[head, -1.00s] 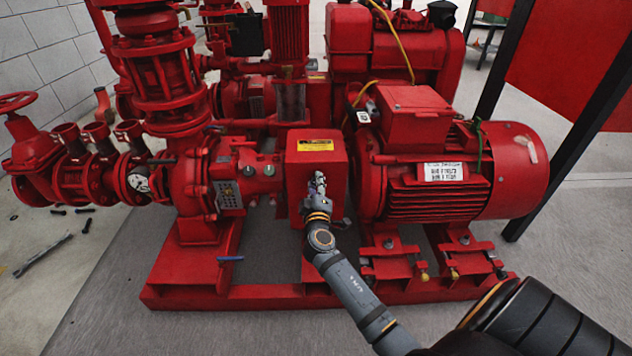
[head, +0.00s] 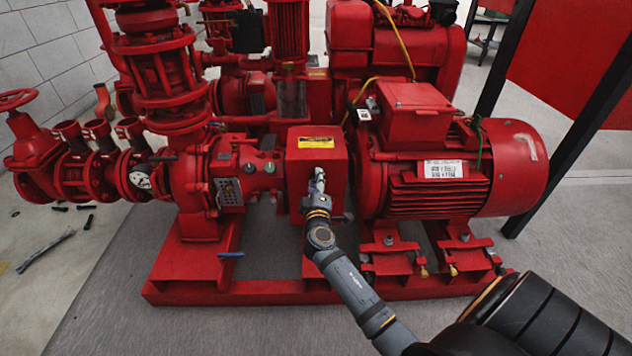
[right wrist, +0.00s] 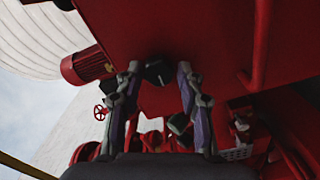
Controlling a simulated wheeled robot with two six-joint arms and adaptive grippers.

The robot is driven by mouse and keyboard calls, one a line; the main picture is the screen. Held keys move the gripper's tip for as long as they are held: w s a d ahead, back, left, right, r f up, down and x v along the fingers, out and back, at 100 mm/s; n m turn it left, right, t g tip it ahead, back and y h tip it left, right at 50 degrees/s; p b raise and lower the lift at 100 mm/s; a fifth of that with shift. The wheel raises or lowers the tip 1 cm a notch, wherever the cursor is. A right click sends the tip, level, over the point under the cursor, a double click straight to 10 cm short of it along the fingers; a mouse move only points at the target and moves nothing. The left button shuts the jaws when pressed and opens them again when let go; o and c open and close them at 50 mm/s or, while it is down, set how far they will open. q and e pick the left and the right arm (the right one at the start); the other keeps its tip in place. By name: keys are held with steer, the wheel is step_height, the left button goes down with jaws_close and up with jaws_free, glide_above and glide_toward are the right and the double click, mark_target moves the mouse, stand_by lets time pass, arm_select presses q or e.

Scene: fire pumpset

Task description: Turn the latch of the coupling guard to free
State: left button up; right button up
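The coupling guard (head: 303,163) is a red box with a yellow label, between the pump and the motor. My right gripper (head: 318,182) is at its front face in the head view. In the right wrist view, my right gripper (right wrist: 159,75) has its two fingers spread apart. A small dark knob (right wrist: 158,72), which looks like the latch, shows between the fingertips against a red surface. A gap shows between it and each finger. In the head view the gripper hides the latch, so I cannot tell its turn position. My left gripper is not in view.
The red motor (head: 450,175) stands to the right of the guard and the pump casing (head: 205,180) to the left. A red base frame (head: 260,292) runs below them. A blue-handled lever (head: 230,255) sticks out at the front left.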

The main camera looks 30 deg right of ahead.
steer(key=shift+o, duration=0.6)
steer(key=v, duration=1.2)
